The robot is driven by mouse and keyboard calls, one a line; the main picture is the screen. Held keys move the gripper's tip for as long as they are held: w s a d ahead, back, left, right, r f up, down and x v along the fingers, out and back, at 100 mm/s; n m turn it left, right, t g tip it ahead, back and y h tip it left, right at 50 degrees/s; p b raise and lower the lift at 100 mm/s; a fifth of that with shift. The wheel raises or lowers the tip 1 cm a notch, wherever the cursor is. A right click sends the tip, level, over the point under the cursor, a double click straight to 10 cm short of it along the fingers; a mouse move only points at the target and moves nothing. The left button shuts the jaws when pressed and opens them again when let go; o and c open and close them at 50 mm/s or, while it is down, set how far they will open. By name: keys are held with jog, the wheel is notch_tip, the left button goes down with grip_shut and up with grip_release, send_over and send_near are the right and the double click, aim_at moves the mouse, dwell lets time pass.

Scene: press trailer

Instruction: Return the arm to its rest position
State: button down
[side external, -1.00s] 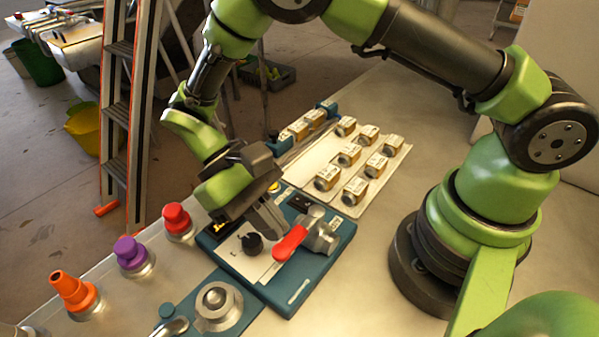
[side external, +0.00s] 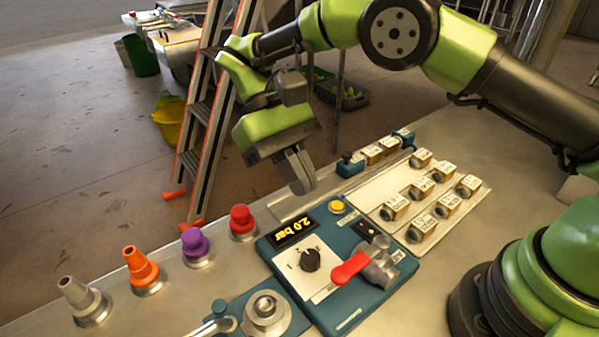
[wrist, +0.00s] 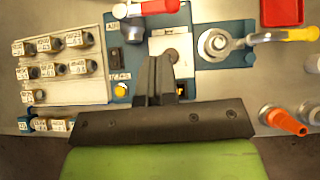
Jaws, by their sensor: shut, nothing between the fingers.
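My gripper (side external: 301,172) is shut and empty. In the side external view it hangs in the air above the back edge of the teal control panel (side external: 345,318), apart from it. The panel carries a lit display reading 2.0 bar (side external: 294,232), a black knob (side external: 310,260), a yellow button (side external: 337,207) and a valve with a red lever (side external: 350,268). In the wrist view the closed fingers (wrist: 157,75) point at the panel and cover part of it, and the display is mostly hidden there.
A tray (side external: 427,240) of several labelled metal parts lies right of the panel. Coloured nozzles, including an orange one (side external: 143,268), a purple one (side external: 195,244) and a red one (side external: 242,220), stand left. A clamp fixture (side external: 265,310) is in front. A ladder (side external: 200,130) stands behind the table.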

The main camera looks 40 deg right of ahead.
jog(key=shift+r, duration=0.15)
jog(key=s+d+r+m+t+y, duration=0.1)
jog(key=s+d+r+t, duration=0.2)
jog(key=r, duration=0.4)
jog(key=d+r+t+y, duration=0.1)
jog(key=d+r+t, duration=0.3)
jog(key=d+r, duration=0.15)
jog(key=s+d+r+m+t, duration=0.2)
jog(key=s+d+t, duration=0.3)
jog(key=s+t, duration=0.4)
jog(key=shift+s+r+m, duration=0.4)
jog(key=shift+s+m, duration=0.4)
jog(key=shift+s, duration=0.4)
